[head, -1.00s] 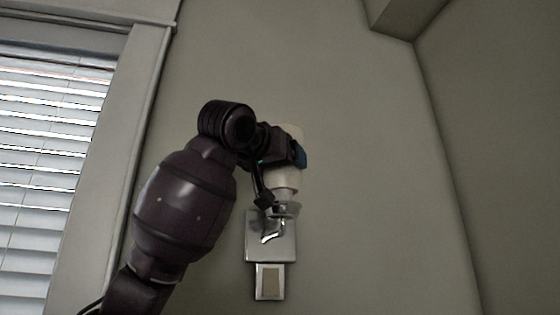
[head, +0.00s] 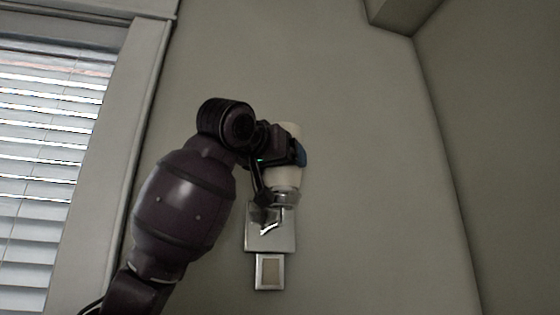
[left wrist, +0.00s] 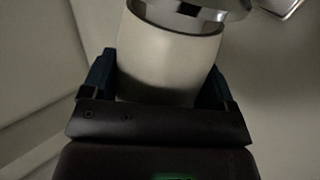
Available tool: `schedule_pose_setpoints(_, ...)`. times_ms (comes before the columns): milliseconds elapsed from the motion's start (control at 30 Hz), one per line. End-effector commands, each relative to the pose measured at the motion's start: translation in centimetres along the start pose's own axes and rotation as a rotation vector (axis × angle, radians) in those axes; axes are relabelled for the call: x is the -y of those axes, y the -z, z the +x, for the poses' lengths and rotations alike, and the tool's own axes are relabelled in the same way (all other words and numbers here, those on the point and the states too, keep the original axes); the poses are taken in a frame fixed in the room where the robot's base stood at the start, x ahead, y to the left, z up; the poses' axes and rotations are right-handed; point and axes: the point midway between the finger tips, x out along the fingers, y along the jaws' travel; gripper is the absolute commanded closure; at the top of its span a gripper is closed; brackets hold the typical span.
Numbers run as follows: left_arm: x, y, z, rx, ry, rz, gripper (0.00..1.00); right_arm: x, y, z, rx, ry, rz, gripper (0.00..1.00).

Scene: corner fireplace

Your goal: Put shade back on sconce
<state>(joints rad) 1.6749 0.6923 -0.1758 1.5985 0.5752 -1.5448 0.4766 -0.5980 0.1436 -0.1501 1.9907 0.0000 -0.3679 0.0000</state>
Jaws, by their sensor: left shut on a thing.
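The cream shade (head: 284,177) is upright at the wall sconce in the head view, partly hidden behind my left gripper (head: 297,152). My left gripper is shut on the shade, and in the left wrist view its blue fingers (left wrist: 160,80) are on both sides of the shade (left wrist: 163,62). The shade's lower end is at the silver cup of the sconce (head: 268,228). The metal cup (left wrist: 190,12) shows at the top of the left wrist view, against or very near the shade's end; I cannot tell whether it is seated. My right gripper is out of view.
A small silver plate with a pale center (head: 269,272) is on the wall below the sconce. A window with white blinds (head: 45,170) and its frame are at the left. The wall to the right is bare up to the corner.

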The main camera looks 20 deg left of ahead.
Motion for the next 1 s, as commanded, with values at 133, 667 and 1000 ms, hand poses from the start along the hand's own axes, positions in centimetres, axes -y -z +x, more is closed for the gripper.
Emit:
schedule_pose_setpoints(133,0.00,0.02,-0.06,-0.001,0.000,0.000,0.33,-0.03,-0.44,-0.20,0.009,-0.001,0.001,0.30)
schedule_pose_setpoints(667,0.00,-0.08,-0.06,-0.001,0.000,0.000,0.33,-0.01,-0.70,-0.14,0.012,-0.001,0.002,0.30)
schedule_pose_setpoints(1000,0.01,-0.41,-0.07,-0.001,0.000,0.000,0.33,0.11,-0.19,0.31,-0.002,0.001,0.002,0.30)
